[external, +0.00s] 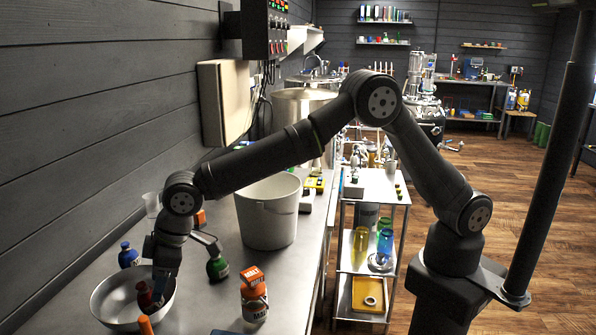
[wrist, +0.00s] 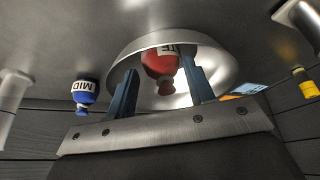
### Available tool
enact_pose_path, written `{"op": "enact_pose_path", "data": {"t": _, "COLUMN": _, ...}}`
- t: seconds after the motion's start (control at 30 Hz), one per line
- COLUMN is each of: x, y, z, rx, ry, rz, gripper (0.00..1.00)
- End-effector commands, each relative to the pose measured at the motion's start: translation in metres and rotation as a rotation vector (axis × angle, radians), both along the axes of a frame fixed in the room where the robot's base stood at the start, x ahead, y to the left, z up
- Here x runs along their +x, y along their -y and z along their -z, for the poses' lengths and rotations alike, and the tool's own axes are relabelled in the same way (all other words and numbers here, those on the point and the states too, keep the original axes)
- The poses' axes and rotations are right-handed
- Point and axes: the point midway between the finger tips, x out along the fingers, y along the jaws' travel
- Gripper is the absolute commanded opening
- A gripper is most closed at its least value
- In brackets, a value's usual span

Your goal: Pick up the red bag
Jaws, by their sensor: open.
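The red bag (wrist: 160,64) shows between my two open fingers in the wrist view, with a white label on it and a narrower neck end toward the gripper. It lies in a shiny metal bowl (wrist: 222,68). In the external view the red bag (external: 146,295) is a small dark red shape in the bowl (external: 103,304), partly hidden by my gripper. My gripper (external: 160,288) points down into the bowl, with its fingers (wrist: 160,85) on either side of the bag. I cannot tell whether they touch it.
A large white bucket (external: 268,215) is farther back on the steel counter (external: 205,300). The wall is close on the left.

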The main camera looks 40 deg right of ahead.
Motion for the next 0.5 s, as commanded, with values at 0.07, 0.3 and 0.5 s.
{"op": "enact_pose_path", "data": {"t": 0.07, "x": 0.002, "y": -0.006, "z": 0.012, "rx": -0.004, "ry": -0.001, "rz": 0.0, "gripper": 0.49}}
{"op": "enact_pose_path", "data": {"t": 0.3, "x": 0.006, "y": -0.017, "z": 0.035, "rx": -0.001, "ry": 0.0, "rz": 0.0, "gripper": 0.49}}
{"op": "enact_pose_path", "data": {"t": 0.5, "x": 0.006, "y": -0.018, "z": 0.037, "rx": 0.001, "ry": 0.001, "rz": 0.0, "gripper": 0.49}}
